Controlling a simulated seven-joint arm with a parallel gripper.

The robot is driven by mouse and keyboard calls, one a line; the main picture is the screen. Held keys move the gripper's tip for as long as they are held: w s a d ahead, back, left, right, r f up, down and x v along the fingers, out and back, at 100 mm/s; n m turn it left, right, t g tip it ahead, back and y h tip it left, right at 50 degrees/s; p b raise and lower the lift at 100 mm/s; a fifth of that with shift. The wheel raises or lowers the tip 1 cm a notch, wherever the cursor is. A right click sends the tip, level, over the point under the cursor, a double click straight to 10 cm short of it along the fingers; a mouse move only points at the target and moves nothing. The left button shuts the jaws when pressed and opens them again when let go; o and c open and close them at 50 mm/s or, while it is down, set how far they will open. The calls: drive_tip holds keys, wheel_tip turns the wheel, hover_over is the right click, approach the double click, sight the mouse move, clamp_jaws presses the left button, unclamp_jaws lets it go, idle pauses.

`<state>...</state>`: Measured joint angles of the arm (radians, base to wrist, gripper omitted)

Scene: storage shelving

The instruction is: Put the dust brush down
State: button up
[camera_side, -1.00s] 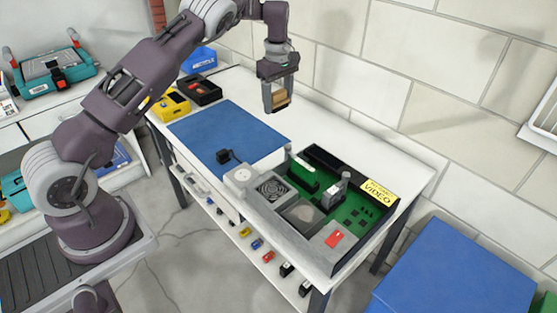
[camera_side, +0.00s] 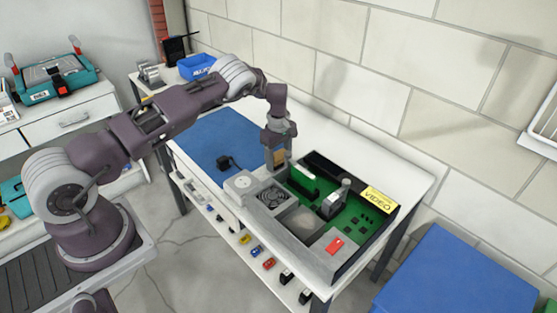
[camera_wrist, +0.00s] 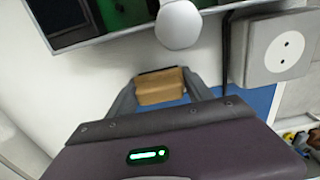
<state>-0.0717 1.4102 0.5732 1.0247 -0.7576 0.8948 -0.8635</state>
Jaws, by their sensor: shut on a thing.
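The dust brush shows as a small tan, wood-coloured block (camera_wrist: 160,88) between the fingers in the wrist view. It also shows in the side view (camera_side: 278,157). My gripper (camera_side: 277,163) is shut on it, fingers pointing down, low over the white table (camera_side: 330,152) between the blue mat (camera_side: 213,143) and the open case with a green board (camera_side: 345,208). A dark strip runs along the block's far edge in the wrist view. I cannot tell whether the brush touches the table.
A grey socket box (camera_wrist: 275,48) stands close to the right of the brush in the wrist view. A white rounded thing (camera_wrist: 180,24) is just beyond it. The table strip along the wall is clear.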

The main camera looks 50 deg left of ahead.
drive_tip(key=shift+f, duration=0.45)
